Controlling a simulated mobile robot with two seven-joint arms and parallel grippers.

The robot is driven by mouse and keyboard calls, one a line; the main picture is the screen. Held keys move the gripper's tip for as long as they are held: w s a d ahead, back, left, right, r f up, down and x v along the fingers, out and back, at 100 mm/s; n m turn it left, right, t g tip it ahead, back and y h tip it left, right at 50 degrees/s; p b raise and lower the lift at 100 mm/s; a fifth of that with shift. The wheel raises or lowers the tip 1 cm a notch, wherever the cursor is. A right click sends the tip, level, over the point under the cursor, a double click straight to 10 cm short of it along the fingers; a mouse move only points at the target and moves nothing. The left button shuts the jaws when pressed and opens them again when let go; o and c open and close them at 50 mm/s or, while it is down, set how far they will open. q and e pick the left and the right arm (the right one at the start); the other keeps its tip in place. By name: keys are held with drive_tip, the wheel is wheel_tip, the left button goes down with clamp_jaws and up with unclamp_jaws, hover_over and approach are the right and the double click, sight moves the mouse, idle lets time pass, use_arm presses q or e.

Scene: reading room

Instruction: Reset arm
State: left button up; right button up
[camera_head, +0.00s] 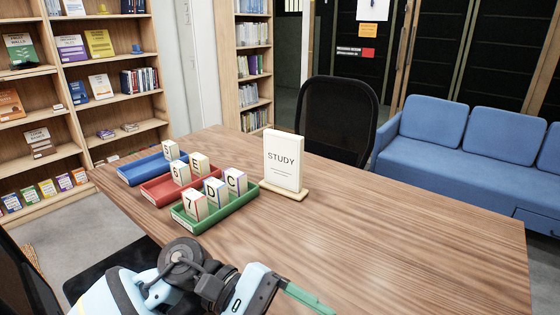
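My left arm enters at the bottom left of the head view. Its gripper (290,297) is over the near part of the wooden table (420,235), with its end at the bottom edge of the picture. A flat green piece shows at that end; I cannot tell whether it is a finger or a held thing, nor whether the gripper is open or shut. My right gripper is not in view.
Blue (133,177), red (152,193) and green (250,192) trays with lettered and numbered blocks stand on the table. Beside them is a STUDY sign (283,160). A black chair (338,120) stands behind. The table's right part is clear.

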use_arm(q)
drive_tip(key=w+a+f+m+t+h+p, duration=0.1)
drive_tip(key=a+m+t+p, duration=0.35)
drive_tip(key=m+t, duration=0.9)
drive_tip(key=w+a+f+m+t+h+p, duration=0.1)
drive_tip(key=a+m+t+p, duration=0.3)
drive_tip(key=m+t, duration=0.95)
drive_tip(key=s+a+f+n+g+y+p, duration=0.4)
drive_tip(key=s+a+f+n+y, duration=0.2)
drive_tip(key=f+n+y, duration=0.3)
drive_tip(key=s+a+f+n+g+y+p, duration=0.2)
drive_tip(key=s+n, duration=0.4)
drive_tip(key=s, duration=0.3)
drive_tip(key=s+a+f+n+g+y+p, duration=0.2)
drive_tip(key=s+a+f+n+g, duration=0.2)
drive_tip(key=s, duration=0.6)
wheel_tip(320, 180, down, 2)
drive_tip(key=a+n, duration=0.2)
drive_tip(key=shift+s+n+g+y, duration=0.15)
drive_tip(key=shift+n+g+y, duration=0.15)
drive_tip(key=shift+g+y, duration=0.1)
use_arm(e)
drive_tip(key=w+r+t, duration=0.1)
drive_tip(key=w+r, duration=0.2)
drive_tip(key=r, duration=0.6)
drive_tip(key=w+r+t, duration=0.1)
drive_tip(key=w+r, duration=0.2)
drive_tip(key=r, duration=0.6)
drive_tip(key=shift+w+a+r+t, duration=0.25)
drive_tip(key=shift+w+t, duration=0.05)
